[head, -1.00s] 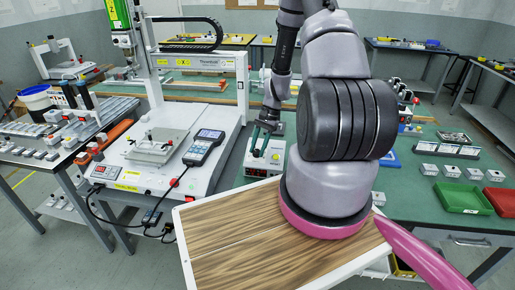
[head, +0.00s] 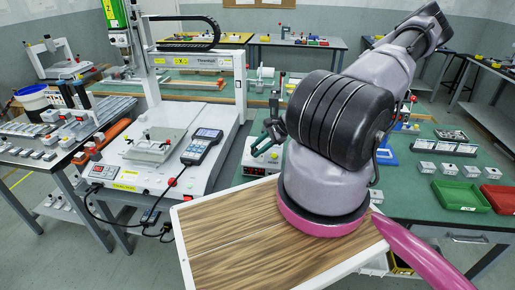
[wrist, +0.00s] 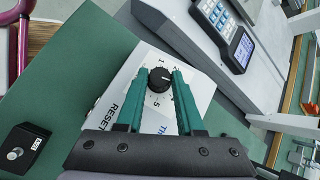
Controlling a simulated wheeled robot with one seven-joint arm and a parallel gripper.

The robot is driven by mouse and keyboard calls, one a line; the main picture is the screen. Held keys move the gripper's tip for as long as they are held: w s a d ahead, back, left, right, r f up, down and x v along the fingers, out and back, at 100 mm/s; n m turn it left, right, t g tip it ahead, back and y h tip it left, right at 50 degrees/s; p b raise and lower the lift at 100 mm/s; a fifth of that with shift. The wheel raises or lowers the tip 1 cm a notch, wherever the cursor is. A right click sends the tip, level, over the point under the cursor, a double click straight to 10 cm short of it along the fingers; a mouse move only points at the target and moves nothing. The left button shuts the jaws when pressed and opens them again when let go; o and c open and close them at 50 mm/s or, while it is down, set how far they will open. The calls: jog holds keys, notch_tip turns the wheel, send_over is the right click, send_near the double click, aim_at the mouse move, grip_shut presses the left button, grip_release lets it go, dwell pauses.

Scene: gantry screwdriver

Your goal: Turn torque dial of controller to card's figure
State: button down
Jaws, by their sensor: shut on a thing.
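The controller (head: 263,163) is a small white box on the green table, beside the gantry machine. In the wrist view its white face (wrist: 204,88) carries a round black dial (wrist: 160,78) with a light mark on top and printed figures around it, 1, 2 and 5 among them. The word RESET shows below left. My gripper (wrist: 161,76) has its green fingers on both sides of the dial, shut on it. In the head view my gripper (head: 266,138) reaches down over the controller. I cannot make out a card with a legible figure.
The gantry machine (head: 225,110) with its handheld pendant (head: 203,146) stands left of the controller. A wood-topped surface (head: 235,230) lies in front. A green tray (head: 460,195) and several small blocks are at right. A black button box (wrist: 24,148) shows in the wrist view.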

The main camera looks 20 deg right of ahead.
jog(key=shift+m+t, duration=0.5)
jog(key=shift+m, duration=0.1)
jog(key=shift+s, duration=0.1)
jog(key=c, duration=0.5)
grip_release()
jog(key=v, duration=1)
jog(key=shift+s+d+r, duration=0.15)
jog(key=shift+s+r, duration=0.05)
jog(key=shift+s, duration=0.15)
